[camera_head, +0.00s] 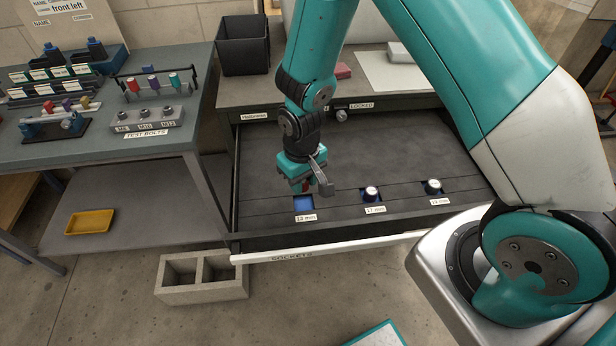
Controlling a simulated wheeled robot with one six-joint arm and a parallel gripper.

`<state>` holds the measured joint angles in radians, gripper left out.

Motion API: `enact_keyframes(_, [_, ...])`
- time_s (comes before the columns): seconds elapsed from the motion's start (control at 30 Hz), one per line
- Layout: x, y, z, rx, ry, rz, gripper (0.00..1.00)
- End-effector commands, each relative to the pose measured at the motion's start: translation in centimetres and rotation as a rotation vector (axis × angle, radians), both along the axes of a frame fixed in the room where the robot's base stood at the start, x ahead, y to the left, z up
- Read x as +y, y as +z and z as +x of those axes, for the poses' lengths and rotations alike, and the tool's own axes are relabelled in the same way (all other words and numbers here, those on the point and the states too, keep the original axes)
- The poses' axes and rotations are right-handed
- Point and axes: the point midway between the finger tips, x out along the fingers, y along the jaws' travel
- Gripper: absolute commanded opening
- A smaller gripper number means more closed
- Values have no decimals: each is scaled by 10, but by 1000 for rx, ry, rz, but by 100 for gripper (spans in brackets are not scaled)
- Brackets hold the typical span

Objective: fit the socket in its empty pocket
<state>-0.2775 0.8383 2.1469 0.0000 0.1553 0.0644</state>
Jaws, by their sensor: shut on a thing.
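The open drawer (270,160) labelled SOCKETS has a row of pockets near its front edge. A silver socket (371,191) sits in the 17 mm pocket, and another socket (433,185) sits in the right pocket. I cannot tell the socket's exact tilt.
The drawer's white front rail (330,247) runs close in front of the pockets. The drawer floor behind them is clear. At left, a bench (150,151) holds test bolts and racks. A black bin (243,50) stands behind. A concrete block (203,283) lies on the floor.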

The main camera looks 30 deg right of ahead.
Motion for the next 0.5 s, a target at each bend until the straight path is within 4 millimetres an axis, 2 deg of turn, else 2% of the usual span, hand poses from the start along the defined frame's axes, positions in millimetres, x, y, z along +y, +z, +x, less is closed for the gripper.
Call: enact_keyframes(0.5, [-2, -43, 0, 1, -3, 0, 8])
